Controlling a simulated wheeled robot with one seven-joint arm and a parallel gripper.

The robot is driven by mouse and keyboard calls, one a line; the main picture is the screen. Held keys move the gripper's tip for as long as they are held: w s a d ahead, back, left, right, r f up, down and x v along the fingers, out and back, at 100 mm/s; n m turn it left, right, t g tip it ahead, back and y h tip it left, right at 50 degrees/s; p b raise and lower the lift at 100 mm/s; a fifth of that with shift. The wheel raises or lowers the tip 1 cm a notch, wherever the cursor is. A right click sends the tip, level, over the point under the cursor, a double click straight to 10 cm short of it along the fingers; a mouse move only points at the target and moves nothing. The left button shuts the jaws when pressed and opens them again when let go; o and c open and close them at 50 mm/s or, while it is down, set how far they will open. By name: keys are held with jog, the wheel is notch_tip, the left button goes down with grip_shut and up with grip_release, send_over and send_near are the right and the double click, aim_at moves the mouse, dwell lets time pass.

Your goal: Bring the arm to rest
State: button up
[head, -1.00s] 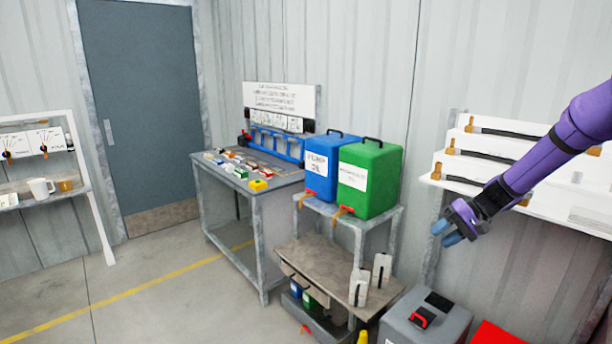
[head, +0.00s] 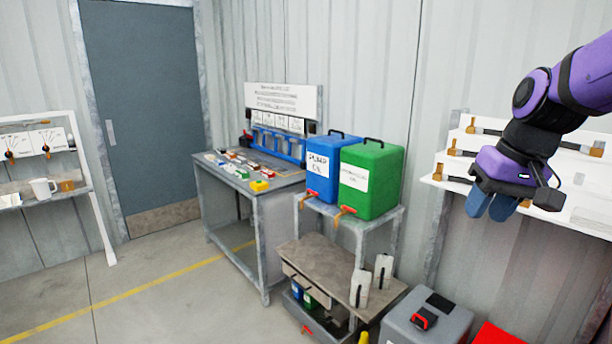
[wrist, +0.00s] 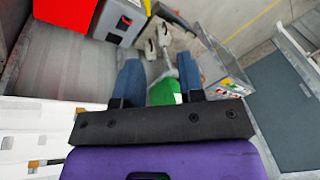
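My gripper (head: 490,207), with blue fingers on a purple and black wrist, hangs at the right of the head view. It points down in front of the white wall racks. In the wrist view my gripper (wrist: 160,82) shows two blue fingers spread apart with nothing held between them. The green container shows beyond the gap, well away from the fingers. My purple arm reaches in from the upper right edge of the head view.
A blue container (head: 323,165) and a green container (head: 370,180) stand on a metal stand. A workbench (head: 230,205) with small boxes is behind. A grey box (head: 405,325) and a red box (head: 497,335) sit below my gripper. Floor at left is clear.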

jog(key=s+d+r+t+h, duration=0.1)
jog(key=s+r+t+h, duration=0.1)
jog(key=s, duration=1.3)
jog(key=shift+r+t, duration=0.15)
jog(key=shift+t, duration=0.35)
